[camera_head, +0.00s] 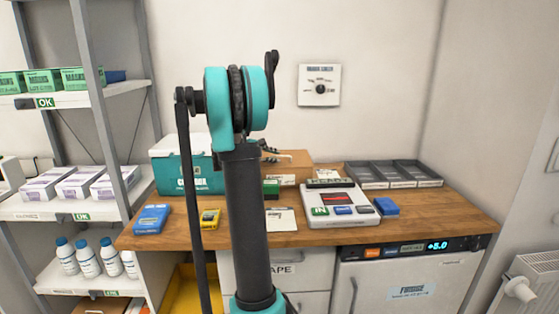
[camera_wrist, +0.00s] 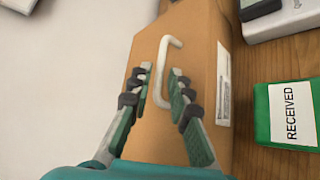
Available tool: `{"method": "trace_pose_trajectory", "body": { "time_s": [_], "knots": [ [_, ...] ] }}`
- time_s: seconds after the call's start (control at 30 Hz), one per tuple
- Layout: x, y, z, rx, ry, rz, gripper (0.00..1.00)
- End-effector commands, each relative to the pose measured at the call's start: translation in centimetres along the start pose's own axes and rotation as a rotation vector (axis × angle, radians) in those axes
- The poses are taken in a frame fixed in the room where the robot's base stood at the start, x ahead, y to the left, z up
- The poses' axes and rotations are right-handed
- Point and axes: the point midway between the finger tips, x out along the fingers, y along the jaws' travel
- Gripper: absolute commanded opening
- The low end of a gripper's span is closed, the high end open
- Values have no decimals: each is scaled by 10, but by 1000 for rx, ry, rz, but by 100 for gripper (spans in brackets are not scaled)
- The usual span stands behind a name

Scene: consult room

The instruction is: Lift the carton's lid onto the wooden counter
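The brown carton (camera_head: 296,161) stands at the back of the wooden counter (camera_head: 330,235), partly hidden behind my arm in the head view. In the wrist view the carton's lid (camera_wrist: 196,45) fills the middle, with a white bar handle (camera_wrist: 163,68) on top and a white label on its right side. My gripper (camera_wrist: 160,74) is open over the lid, one finger on each side of the handle. Whether either finger touches the handle I cannot tell. In the head view my gripper (camera_head: 268,150) is small and mostly hidden by my arm.
A green RECEIVED block (camera_wrist: 289,112) lies right of the carton. A teal box (camera_head: 173,165) stands left, a grey-white device (camera_head: 338,207) and dark trays (camera_head: 392,174) right.

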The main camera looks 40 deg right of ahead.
Motion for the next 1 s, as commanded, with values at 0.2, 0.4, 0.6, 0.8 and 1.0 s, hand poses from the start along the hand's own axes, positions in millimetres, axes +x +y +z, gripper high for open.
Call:
{"method": "trace_pose_trajectory", "body": {
  "time_s": [0.2, 0.4, 0.6, 0.8, 1.0],
  "knots": [
    [0, 0, 0, 0, 0, 0, 13],
    [0, 0, 0, 0, 0, 0, 0],
    [0, 0, 0, 0, 0, 0, 0],
    [-2, 2, 1, 0, 0, 0, 0],
    [-8, 17, 8, 0, 0, 0, 0]
  ]
}}
